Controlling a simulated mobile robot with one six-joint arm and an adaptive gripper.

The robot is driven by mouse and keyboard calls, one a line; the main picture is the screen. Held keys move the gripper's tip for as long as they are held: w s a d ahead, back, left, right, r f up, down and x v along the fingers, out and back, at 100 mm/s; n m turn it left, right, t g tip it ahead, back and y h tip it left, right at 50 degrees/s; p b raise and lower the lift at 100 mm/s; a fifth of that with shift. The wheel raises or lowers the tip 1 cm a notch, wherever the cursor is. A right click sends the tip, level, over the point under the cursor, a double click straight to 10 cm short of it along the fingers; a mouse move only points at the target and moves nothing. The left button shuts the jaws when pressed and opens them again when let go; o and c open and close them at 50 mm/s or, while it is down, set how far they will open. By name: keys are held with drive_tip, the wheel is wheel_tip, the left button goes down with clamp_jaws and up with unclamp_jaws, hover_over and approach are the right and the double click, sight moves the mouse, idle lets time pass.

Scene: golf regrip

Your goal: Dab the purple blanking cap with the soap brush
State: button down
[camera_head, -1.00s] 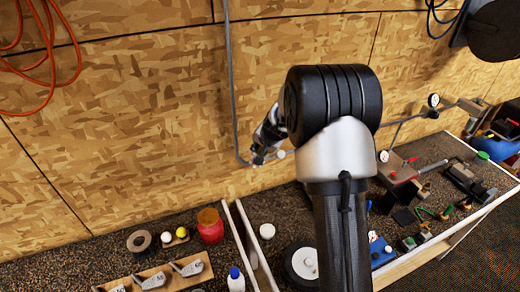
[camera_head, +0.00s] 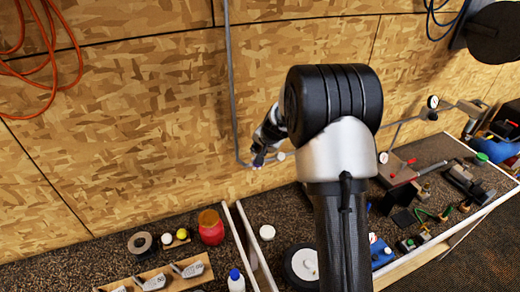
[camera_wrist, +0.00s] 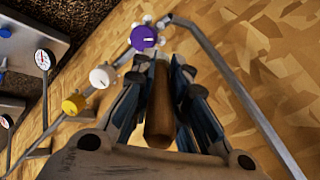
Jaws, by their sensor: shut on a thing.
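The purple blanking cap (camera_wrist: 143,38) is a round knob on the wall pipework, at upper centre in the wrist view. My gripper (camera_wrist: 160,72) is shut on the brown handle of the soap brush (camera_wrist: 159,110), which runs lengthwise between the fingers. The brush's far end is close to the purple cap in the picture; its bristles are hard to make out, and I cannot tell whether they touch the cap. In the head view my gripper (camera_head: 260,156) is small beside the wall pipe, partly behind my arm.
A white cap (camera_wrist: 102,76) and a yellow cap (camera_wrist: 73,104) sit in line below the purple one. A pressure gauge (camera_wrist: 43,60) is at left. Grey pipes (camera_wrist: 225,75) run along the wooden wall. The workbench (camera_head: 100,246) below holds bottles, jars and tools.

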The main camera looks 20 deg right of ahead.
drive_tip(key=shift+r+p, duration=2.1)
drive_tip(key=shift+r, duration=0.9)
drive_tip(key=shift+f, duration=0.1)
